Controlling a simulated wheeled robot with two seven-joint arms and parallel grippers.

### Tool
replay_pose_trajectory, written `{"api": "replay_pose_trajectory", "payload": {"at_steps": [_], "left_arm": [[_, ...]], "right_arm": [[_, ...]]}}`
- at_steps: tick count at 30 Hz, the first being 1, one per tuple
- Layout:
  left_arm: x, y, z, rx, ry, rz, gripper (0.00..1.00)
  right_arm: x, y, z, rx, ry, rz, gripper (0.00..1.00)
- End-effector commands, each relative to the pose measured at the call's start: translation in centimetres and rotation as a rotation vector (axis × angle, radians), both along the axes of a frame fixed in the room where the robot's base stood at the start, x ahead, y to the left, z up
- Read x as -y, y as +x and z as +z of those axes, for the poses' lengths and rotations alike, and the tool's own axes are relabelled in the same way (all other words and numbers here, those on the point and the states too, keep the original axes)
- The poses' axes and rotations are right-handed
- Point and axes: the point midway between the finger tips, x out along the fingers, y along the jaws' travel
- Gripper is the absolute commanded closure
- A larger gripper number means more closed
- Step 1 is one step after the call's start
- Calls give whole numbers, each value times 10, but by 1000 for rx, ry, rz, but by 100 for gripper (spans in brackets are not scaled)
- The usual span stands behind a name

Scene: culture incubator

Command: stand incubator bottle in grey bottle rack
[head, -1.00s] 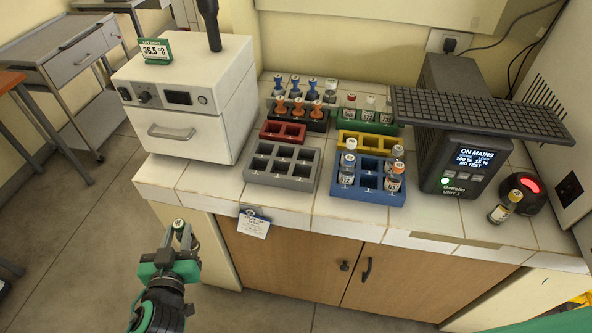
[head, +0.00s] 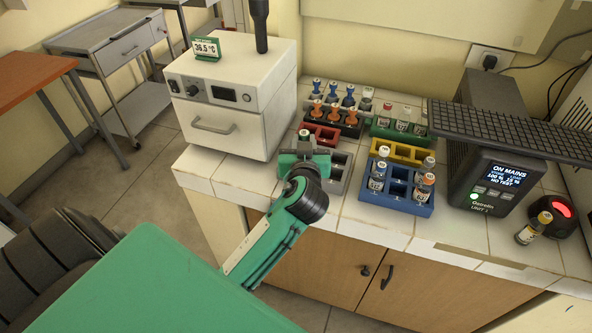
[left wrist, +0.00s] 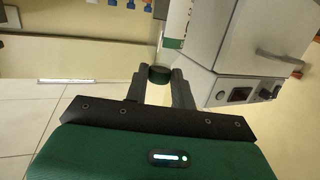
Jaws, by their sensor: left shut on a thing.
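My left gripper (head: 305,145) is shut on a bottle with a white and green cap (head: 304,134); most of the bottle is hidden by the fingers. In the left wrist view, the bottle's dark green end (left wrist: 160,73) sits between the two fingers (left wrist: 165,84). In the head view, the gripper is in front of the grey bottle rack (head: 346,160) and covers much of it. I cannot tell how high the bottle is above the rack. My right gripper is not in view.
The white incubator (head: 233,95) stands left of the racks. A red rack (head: 325,133) is behind the grey one. A blue rack (head: 408,208) with several bottles is to the right, near a yellow rack (head: 400,151). Black and green racks stand farther back.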

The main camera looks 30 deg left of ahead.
Motion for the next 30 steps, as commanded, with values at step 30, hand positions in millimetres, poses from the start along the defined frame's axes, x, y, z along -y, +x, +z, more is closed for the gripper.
{"api": "replay_pose_trajectory", "payload": {"at_steps": [30], "left_arm": [[-45, 37, 23, -9, 8, 496, 100]], "right_arm": [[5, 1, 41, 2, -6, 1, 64]]}}
